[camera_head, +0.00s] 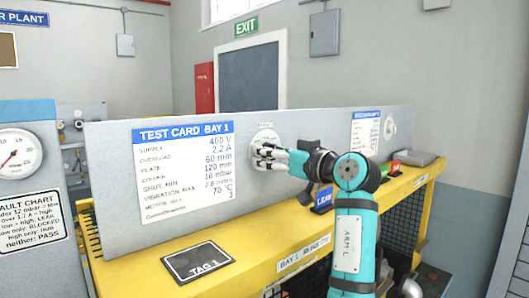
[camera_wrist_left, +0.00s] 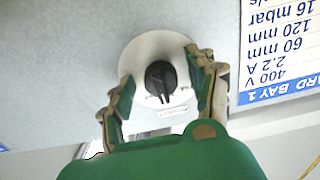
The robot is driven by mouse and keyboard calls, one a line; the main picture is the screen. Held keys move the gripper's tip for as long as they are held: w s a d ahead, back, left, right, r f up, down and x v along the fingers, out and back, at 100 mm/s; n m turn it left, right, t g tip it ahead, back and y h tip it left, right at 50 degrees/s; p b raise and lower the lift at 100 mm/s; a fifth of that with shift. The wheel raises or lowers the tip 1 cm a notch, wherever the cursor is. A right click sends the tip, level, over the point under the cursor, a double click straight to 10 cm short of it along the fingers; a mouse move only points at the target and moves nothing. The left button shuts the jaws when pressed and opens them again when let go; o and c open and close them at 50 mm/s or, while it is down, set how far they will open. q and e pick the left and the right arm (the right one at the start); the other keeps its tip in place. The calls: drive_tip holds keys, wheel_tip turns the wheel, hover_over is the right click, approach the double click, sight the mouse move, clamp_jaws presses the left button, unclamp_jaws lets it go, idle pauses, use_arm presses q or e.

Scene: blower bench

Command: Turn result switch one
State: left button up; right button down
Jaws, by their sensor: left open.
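Result switch one is a black rotary knob (camera_wrist_left: 160,78) on a white round plate (camera_wrist_left: 172,104), fixed to the grey upright panel. In the head view the plate (camera_head: 265,135) shows just right of the test card, its knob hidden behind my left gripper (camera_head: 268,156). In the left wrist view my left gripper (camera_wrist_left: 158,80) is open. Its two fingers stand on either side of the knob, apart from it, with their tips over the plate. The knob's pointer direction is hard to read. My right gripper is not in view.
The test card (camera_head: 184,170) is on the panel to the left. Another round switch plate (camera_head: 390,126) is further right. A blue LEAK block (camera_head: 323,199) and a black TAG 1 plate (camera_head: 197,262) sit on the yellow bench (camera_head: 245,268). A gauge (camera_head: 17,154) stands at far left.

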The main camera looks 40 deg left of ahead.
use_arm(q)
drive_tip(key=shift+d+r, duration=0.1)
drive_tip(key=shift+d, duration=0.2)
drive_tip(key=shift+c, duration=1.1)
drive_tip(key=c, duration=0.9)
drive_tip(key=shift+a+n+b, duration=0.1)
drive_tip(key=shift+n+b, duration=0.4)
drive_tip(key=shift+b, duration=0.35)
drive_tip(key=n+b, duration=0.2)
drive_tip(key=shift+f+b, duration=0.2)
drive_tip(key=shift+b, duration=0.1)
drive_tip(key=n+b, duration=0.2)
drive_tip(key=n, duration=0.1)
drive_tip(key=shift+r, duration=0.1)
drive_tip(key=shift+r+n+b, duration=0.15)
drive_tip(key=shift+n+b, duration=0.65)
drive_tip(key=shift+n, duration=0.7)
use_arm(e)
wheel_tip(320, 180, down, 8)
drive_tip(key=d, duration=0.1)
